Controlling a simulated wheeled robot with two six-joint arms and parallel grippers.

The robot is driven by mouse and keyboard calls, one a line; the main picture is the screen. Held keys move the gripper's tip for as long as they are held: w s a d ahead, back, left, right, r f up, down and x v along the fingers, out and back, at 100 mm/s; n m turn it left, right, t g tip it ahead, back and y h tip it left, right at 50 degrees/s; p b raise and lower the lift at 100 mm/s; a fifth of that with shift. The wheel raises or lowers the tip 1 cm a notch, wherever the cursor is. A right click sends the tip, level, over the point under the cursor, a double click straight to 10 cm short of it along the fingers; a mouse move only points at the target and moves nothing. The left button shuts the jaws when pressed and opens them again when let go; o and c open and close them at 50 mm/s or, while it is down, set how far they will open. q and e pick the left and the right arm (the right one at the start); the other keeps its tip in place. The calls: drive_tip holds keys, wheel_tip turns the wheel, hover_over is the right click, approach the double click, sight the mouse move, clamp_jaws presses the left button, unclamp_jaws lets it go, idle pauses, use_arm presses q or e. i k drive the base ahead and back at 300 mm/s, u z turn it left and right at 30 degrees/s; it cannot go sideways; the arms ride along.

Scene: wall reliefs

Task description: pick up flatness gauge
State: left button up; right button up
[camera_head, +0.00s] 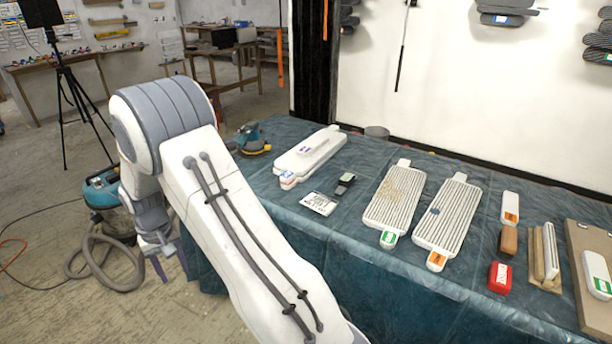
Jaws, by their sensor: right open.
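A small dark device with a pale face (345,183), which looks like the flatness gauge, lies on the cloth-covered table (275,212). It is right of a white printed card (319,204) and left of the ribbed white panels. I cannot be sure of its identity at this size. My right gripper (164,268) hangs at the end of the large white arm, off the table's left end and well left of the device. It is open, with nothing seen between its fingers. My left gripper is not in view.
Stacked white boards (309,155) and a teal sander (252,139) lie at the table's back left. Two ribbed panels (394,199) (447,215), a red block (500,278) and a brown block (508,240) lie to the right. A vacuum (102,190) with a hose stands on the floor.

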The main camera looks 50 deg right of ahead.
sight(346, 181)
drive_tip(key=i, duration=1.2)
drive_tip(key=z, duration=0.9)
drive_tip(key=i, duration=0.8)
drive_tip(key=z, duration=1.25)
drive_tip(key=i, duration=0.3)
drive_tip(key=z, duration=0.15)
